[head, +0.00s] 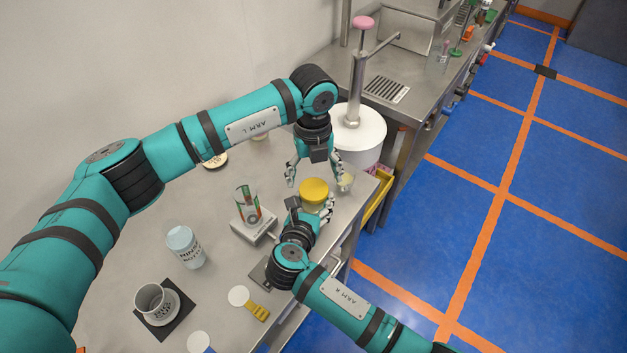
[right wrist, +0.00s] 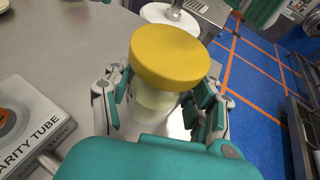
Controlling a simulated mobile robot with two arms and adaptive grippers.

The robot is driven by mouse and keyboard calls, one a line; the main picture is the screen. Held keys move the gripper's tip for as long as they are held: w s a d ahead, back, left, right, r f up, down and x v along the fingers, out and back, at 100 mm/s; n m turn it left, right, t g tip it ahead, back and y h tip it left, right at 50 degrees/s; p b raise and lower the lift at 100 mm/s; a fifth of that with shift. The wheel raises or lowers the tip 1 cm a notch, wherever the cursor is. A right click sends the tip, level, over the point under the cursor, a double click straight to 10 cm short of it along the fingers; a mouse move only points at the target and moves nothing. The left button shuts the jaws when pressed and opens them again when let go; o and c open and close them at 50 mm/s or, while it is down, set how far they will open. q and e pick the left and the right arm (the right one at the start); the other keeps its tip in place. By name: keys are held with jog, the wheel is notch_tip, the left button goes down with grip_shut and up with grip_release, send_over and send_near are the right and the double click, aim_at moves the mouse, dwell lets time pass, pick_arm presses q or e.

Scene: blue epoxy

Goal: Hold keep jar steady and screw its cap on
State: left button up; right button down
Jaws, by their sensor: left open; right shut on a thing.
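The keep jar stands on the steel bench near its right edge, with a yellow cap (head: 314,189) sitting level on its top. In the right wrist view the cap (right wrist: 168,55) covers the mouth of the pale, see-through jar (right wrist: 155,105). I cannot tell how tightly the cap is turned. My right gripper (head: 311,207) is shut around the jar's body below the cap; its fingers (right wrist: 162,110) show on both sides of the jar. My left gripper (head: 315,178) points down over the cap, open, with its fingers spread to either side and apparently apart from it.
A white box (head: 250,231) bearing a glass (head: 246,208) is at left. A white pot (head: 356,140) with a pump stands behind.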

aim_at(314, 188)
pick_arm(q)
jog(key=shift+r, duration=0.1)
notch_tip(314, 188, up, 2)
jog(key=shift+w+r+m, duration=0.15)
jog(key=shift+r+m, duration=0.05)
jog(key=shift+m, duration=0.2)
jog(key=shift+r, duration=0.55)
jog(key=shift+f, duration=4)
